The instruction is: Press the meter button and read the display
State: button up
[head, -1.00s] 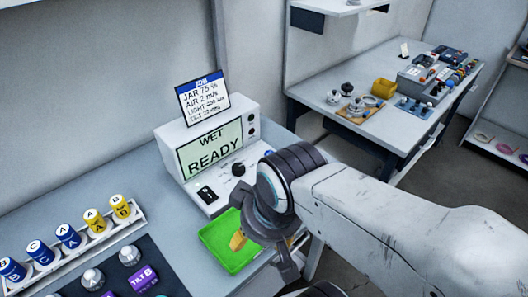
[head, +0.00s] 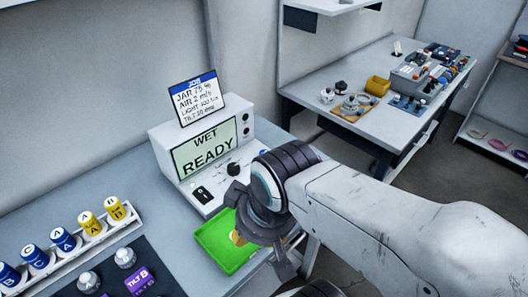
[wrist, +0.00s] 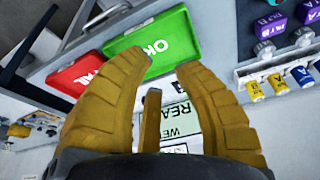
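The meter (head: 160,148) is a white box on the left bench. Its lit green display (head: 207,147) reads "WET READY". A round black knob or button (head: 233,169) and a black switch-like part (head: 201,193) sit on its sloped front; I cannot tell which is the meter button. My gripper (head: 238,238) is in front of the meter, over the green tray (head: 212,240), mostly hidden by my wrist. In the wrist view its tan fingers (wrist: 158,75) are spread apart with nothing held. The display (wrist: 187,118) shows partly between them, upside down.
A job card (head: 197,98) stands on the meter, listing JAR, AIR, LIGHT and TILT. A rack of labelled jars (head: 62,250) is at the left. A red tray (wrist: 75,75) lies beside the green one. Another bench (head: 350,60) stands behind at the right.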

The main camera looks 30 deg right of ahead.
grip_shut()
dwell(1.1)
